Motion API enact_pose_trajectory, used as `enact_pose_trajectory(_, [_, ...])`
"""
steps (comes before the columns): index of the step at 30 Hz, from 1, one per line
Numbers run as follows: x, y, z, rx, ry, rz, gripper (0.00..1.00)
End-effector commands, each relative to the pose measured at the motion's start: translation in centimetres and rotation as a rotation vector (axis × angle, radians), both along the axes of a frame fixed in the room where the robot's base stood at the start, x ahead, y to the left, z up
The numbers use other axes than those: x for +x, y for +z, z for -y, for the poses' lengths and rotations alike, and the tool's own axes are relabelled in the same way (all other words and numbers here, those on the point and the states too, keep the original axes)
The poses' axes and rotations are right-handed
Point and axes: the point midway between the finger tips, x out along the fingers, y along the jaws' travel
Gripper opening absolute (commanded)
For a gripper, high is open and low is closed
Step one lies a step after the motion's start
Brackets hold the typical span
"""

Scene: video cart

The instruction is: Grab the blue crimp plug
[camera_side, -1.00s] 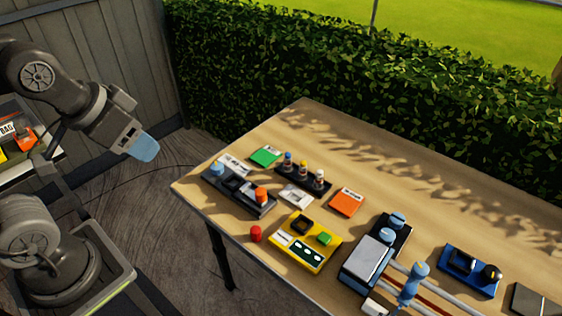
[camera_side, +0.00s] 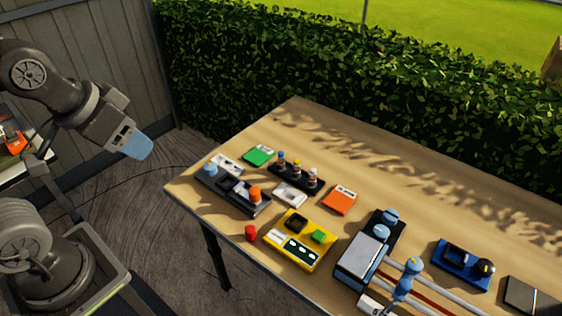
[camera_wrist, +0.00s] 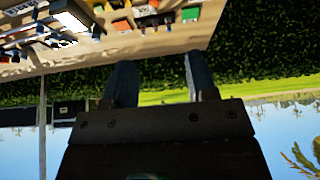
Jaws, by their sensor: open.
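My gripper (camera_side: 139,147), with bluish fingers, is off the table's left end, well away from the plug and above table height. In the wrist view my gripper (camera_wrist: 160,78) has its fingers apart, with nothing between them; the row of plugs is small near the top.
A dark tray (camera_side: 228,202) with a blue knob (camera_side: 210,168) and an orange cap (camera_side: 254,194) lies nearest my gripper. A yellow panel (camera_side: 274,239), a red cap (camera_side: 251,233), green (camera_side: 259,155) and orange (camera_side: 339,200) boxes and a rail device (camera_side: 358,262) surround the holder. The table's back strip is clear.

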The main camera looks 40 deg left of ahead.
Motion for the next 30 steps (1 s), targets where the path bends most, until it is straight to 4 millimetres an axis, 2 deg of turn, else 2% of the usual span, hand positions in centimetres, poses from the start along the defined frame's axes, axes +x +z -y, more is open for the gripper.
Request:
enact_pose_trajectory(5, [4.0,1.2,-0.1,-0.011,0.08,-0.036,0.52])
enact_pose_trajectory(9, [9.2,1.7,-0.1,-0.024,0.184,-0.066,0.52])
enact_pose_trajectory(14, [15.5,0.8,0.2,-0.031,0.304,-0.092,0.52])
enact_pose_trajectory(20, [23.2,-2.6,0.9,-0.035,0.451,-0.11,0.52])
enact_pose_trajectory(24, [28.1,-6.5,1.6,-0.034,0.552,-0.115,0.52])
enact_pose_trajectory(30, [33.6,-13.1,2.7,-0.034,0.681,-0.106,0.52])
